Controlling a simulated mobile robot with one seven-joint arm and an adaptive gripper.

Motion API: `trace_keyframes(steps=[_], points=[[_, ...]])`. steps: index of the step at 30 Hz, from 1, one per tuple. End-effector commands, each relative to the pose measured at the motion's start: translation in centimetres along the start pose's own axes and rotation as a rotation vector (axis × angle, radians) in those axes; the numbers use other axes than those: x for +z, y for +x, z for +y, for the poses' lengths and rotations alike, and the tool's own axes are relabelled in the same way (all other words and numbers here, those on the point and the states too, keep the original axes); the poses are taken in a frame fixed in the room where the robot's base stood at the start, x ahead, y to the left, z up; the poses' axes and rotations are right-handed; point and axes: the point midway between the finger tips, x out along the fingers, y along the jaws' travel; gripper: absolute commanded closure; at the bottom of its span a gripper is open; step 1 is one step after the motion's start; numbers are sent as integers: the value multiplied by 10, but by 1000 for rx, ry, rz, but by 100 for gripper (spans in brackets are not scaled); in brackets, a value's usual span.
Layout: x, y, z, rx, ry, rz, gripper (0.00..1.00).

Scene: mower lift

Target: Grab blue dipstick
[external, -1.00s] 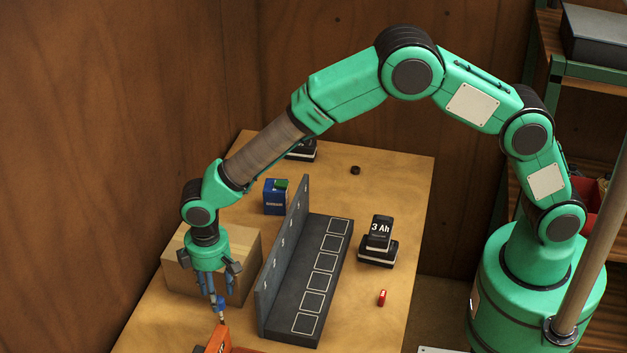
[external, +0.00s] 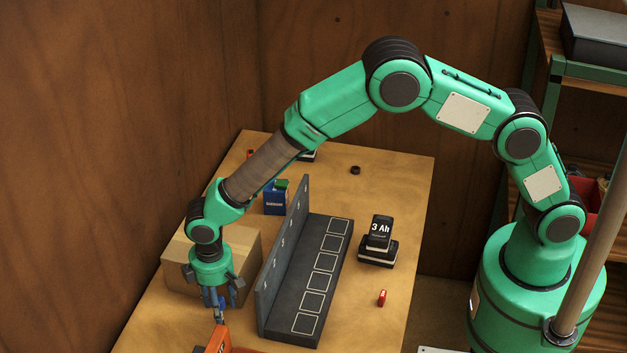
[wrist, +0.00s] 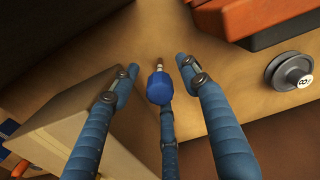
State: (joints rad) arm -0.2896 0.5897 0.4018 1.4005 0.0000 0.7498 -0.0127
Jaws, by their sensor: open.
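The blue dipstick (wrist: 159,88) shows in the wrist view as a rounded blue head with a short brass-coloured metal part beyond it. It sits in the gap between the fingers of my gripper (wrist: 157,66). The fingers are spread to its left and right, with space showing on both sides. A third finger comes up from below, and its tip is hidden at the blue head; I cannot tell whether they touch. In the external view my gripper (external: 217,298) points down at the front left of the bench, just above an orange machine part (external: 219,340). The dipstick is mostly hidden by the fingers there.
A cardboard box (external: 178,276) stands close beside my gripper. A grey rack (external: 285,255) with outlined squares is to the right, then a battery marked 3 Ah (external: 380,238) and a small red item (external: 382,298). A dark pulley (wrist: 289,72) lies right in the wrist view.

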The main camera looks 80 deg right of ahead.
Motion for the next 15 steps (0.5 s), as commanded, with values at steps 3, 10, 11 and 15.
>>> trace_keyframes(steps=[3,10,11,15], points=[[0,0,0,0,0,0,54],[0,0,0,0,0,0,54],[0,-1,0,0,0,0,54],[0,-1,0,0,0,0,58]])
